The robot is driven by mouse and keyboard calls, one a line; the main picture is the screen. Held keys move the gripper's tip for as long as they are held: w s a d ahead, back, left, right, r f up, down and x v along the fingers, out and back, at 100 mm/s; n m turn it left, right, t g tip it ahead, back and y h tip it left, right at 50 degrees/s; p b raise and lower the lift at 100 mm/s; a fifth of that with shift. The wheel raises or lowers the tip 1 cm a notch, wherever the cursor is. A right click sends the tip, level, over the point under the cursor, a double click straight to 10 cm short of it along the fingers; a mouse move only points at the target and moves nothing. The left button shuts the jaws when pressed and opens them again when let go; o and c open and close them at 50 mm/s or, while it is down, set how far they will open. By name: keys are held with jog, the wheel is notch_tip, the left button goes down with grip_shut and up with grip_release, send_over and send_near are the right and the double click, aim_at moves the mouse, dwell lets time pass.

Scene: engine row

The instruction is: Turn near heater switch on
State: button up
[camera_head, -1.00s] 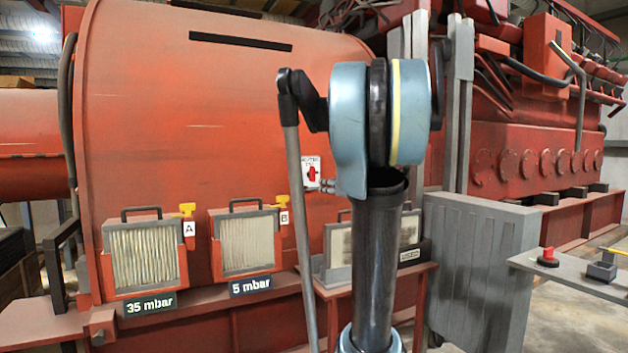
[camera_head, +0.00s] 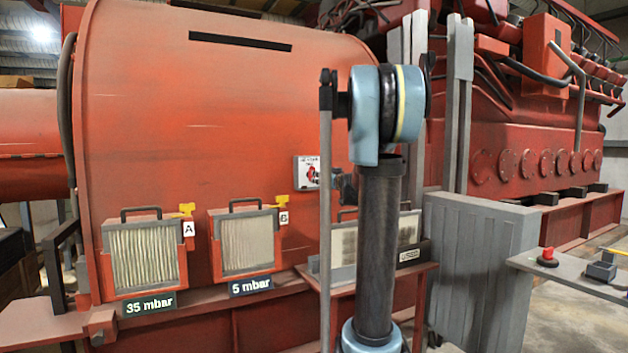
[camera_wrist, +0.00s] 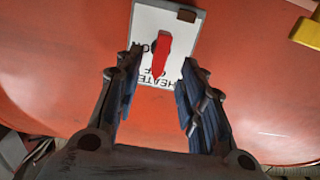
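The heater switch is a white plate (camera_head: 300,174) with a red knob on the red housing, left of my arm in the head view. In the wrist view the plate (camera_wrist: 150,22) shows upside down, its HEATER lettering partly covered by the red knob (camera_wrist: 161,55). My gripper (camera_wrist: 160,68) is open, with one dark finger on each side of the knob in that view. I see no clear contact between fingers and knob, and the depth between them is hard to judge. In the head view my gripper is mostly hidden by my arm.
Two framed filters (camera_head: 145,254) with yellow-handled valves A (camera_head: 187,209) and B (camera_head: 282,202) sit left of the switch. A yellow part (camera_wrist: 306,30) shows at the wrist view's upper right. A grey cabinet (camera_head: 480,245) and a red button (camera_head: 547,257) stand to the right.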

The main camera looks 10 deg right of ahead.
jog(key=x, duration=0.6)
jog(key=shift+w, duration=0.25)
grip_shut()
